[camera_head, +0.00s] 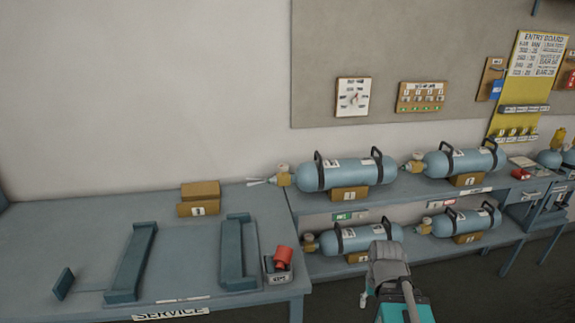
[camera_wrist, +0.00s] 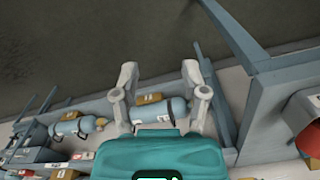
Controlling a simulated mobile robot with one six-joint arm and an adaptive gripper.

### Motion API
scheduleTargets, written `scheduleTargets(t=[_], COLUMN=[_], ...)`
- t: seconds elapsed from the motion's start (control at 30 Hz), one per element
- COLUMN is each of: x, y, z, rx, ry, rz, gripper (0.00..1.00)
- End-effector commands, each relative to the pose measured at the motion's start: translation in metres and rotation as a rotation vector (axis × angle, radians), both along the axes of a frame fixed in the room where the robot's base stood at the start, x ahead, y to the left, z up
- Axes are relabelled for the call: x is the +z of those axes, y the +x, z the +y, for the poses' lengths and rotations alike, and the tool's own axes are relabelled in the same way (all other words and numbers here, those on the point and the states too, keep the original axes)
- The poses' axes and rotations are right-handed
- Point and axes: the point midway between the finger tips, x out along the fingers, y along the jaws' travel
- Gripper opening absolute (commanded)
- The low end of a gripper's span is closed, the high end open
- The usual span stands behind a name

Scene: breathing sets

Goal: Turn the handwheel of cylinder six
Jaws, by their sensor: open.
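Several pale blue cylinders lie on two shelves in the head view: upper left (camera_head: 345,174), upper right (camera_head: 465,163), lower left (camera_head: 340,239) and lower right (camera_head: 470,223). Brass-coloured valve ends (camera_head: 283,177) face left; their handwheels are too small to make out. I cannot read which cylinder is six. My gripper (camera_head: 385,246) is in front of the lower left cylinder, covering its right end. In the wrist view my gripper (camera_wrist: 159,68) is open and empty, its fingers either side of a cylinder (camera_wrist: 155,112). Another cylinder (camera_wrist: 75,129) with a brass valve (camera_wrist: 101,123) shows left.
A service bench (camera_head: 70,235) at left bears two blue-grey rails (camera_head: 133,262), cardboard boxes (camera_head: 200,190) and a bin (camera_head: 278,276) with a red object (camera_head: 284,257). A yellow entry board (camera_head: 528,85) hangs at right. Shelf posts and edges surround the cylinders.

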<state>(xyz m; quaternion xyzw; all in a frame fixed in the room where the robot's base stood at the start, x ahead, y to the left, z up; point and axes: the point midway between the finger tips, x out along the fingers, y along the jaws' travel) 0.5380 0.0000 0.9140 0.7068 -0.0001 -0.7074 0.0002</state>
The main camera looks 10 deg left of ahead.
Motion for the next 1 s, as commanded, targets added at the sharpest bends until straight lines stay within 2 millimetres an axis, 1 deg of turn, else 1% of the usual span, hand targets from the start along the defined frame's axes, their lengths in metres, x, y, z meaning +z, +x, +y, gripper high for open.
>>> scheduleTargets(t=[0.03,0.17,0.2,0.27,0.37,0.47,0.57,0.6,0.67,0.7,0.77,0.8,0.87,0.9,0.97,1.0], x=[0.000,-0.001,-0.001,-0.003,-0.006,-0.009,-0.012,-0.012,-0.012,-0.011,-0.009,-0.007,-0.002,0.001,0.007,0.011], y=[0.000,0.003,0.006,0.013,0.033,0.063,0.103,0.121,0.150,0.169,0.199,0.218,0.246,0.265,0.292,0.310], z=[0.000,0.000,0.000,0.001,-0.004,-0.002,0.004,0.008,0.016,0.023,0.035,0.044,0.060,0.072,0.092,0.107], rx=[0.000,-0.004,-0.007,-0.016,-0.043,-0.088,-0.150,-0.177,-0.221,-0.249,-0.292,-0.320,-0.359,-0.385,-0.421,-0.443], ry=[0.000,-0.006,-0.013,-0.029,-0.077,-0.151,-0.247,-0.291,-0.356,-0.400,-0.461,-0.500,-0.554,-0.585,-0.627,-0.652], rz=[0.000,-0.001,-0.002,-0.005,-0.016,-0.037,-0.081,-0.105,-0.149,-0.185,-0.246,-0.290,-0.362,-0.414,-0.497,-0.555], gripper=[0.59,0.83,0.86,0.86,0.86,0.86,0.86,0.86,0.86,0.86,0.86,0.86,0.86,0.86,0.86,0.86])
